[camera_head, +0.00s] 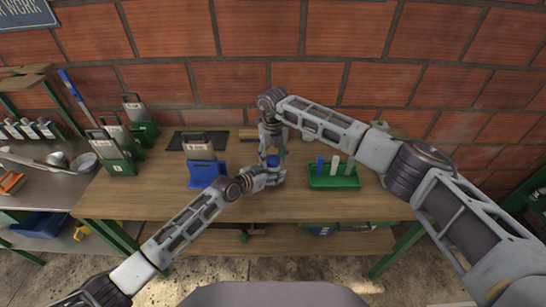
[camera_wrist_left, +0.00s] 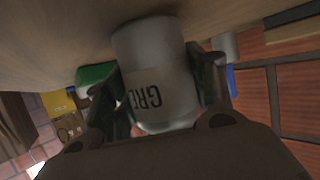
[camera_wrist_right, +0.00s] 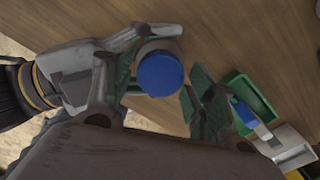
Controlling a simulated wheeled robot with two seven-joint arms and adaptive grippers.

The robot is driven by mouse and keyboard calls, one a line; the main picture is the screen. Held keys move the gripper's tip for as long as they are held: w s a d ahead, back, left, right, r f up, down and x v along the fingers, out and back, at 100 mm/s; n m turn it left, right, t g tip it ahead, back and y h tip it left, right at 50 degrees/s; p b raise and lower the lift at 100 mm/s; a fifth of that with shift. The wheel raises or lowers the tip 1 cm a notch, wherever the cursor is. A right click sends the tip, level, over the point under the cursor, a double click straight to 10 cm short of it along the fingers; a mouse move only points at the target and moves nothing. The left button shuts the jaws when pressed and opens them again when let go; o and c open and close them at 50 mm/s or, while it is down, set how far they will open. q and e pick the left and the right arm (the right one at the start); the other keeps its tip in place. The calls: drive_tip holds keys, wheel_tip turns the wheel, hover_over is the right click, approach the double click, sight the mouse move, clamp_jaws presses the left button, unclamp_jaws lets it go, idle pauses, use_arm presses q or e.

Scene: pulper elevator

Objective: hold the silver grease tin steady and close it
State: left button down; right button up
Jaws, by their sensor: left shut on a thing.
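The silver grease tin (camera_wrist_left: 155,75) stands on the workbench, with part of its printed lettering showing in the left wrist view. My left gripper (camera_head: 271,176) is shut around its side. A round blue lid (camera_wrist_right: 160,74) is at the tin's top, with a pale rim behind it in the right wrist view; it also shows small in the head view (camera_head: 273,160). I cannot tell whether it is seated. My right gripper (camera_wrist_right: 165,92) points down from above. Its fingers are apart on either side of the lid, with a gap at the right finger.
A green tray (camera_head: 334,183) with blue and white upright pieces stands just right of the tin. A blue bin (camera_head: 204,174) is on the left. Green-and-grey containers (camera_head: 116,157) stand farther left. The bench front (camera_head: 330,207) is clear. A brick wall (camera_head: 340,35) rises behind.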

drive_tip(key=shift+o, duration=0.5)
wheel_tip(320, 180, up, 12)
idle(0.6)
use_arm(q)
drive_tip(key=shift+c, duration=2.2)
unclamp_jaws()
drive_tip(key=shift+s+a, duration=0.1)
drive_tip(key=shift+v, duration=5.85)
drive_tip(key=shift+r, duration=0.1)
